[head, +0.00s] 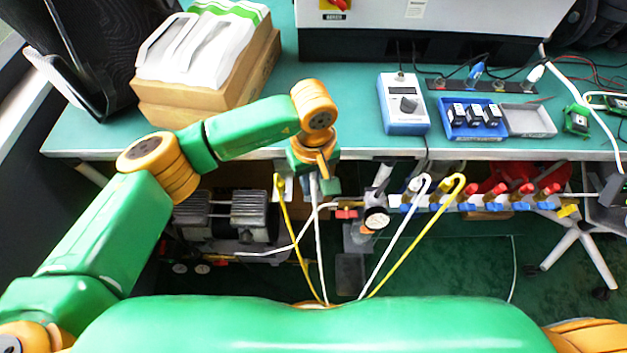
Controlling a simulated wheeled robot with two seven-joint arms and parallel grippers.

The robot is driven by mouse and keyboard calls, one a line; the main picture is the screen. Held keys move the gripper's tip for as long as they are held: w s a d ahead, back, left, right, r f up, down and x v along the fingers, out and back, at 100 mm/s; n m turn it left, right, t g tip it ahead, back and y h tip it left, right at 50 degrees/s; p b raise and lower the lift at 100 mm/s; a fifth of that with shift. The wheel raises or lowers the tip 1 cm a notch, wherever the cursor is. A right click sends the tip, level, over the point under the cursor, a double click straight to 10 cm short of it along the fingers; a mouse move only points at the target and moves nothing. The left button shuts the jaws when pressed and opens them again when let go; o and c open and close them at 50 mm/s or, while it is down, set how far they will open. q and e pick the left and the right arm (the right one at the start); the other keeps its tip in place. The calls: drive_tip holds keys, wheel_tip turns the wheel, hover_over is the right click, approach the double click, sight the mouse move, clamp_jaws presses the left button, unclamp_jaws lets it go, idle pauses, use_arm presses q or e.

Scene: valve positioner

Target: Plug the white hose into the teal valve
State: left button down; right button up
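My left gripper (314,178) points down just off the table's front edge, seen from above with its fingers largely hidden by the wrist. A white hose (319,240) runs up to directly beneath it; I cannot tell whether the fingers hold the hose or are only beside it. The hose's upper end is hidden. A small teal part (333,187) shows beside the gripper; I cannot tell whether it is the valve or part of the gripper. Another white hose (393,238) bends over at the top near the manifold fittings. My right gripper is not in view.
Yellow hoses (292,235) (418,238) flank the white ones. A valve row with red and blue parts (490,203) runs along the table front, with a gauge (376,219) at its left. A compressor (228,216) stands below. Boxes (205,65) and a meter (403,103) are on the table (350,135).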

sight(313, 181)
use_arm(q)
drive_tip(key=shift+r+p, duration=0.55)
drive_tip(key=shift+r, duration=0.5)
idle(0.6)
drive_tip(key=shift+r+p, duration=0.9)
drive_tip(key=shift+r, duration=1.05)
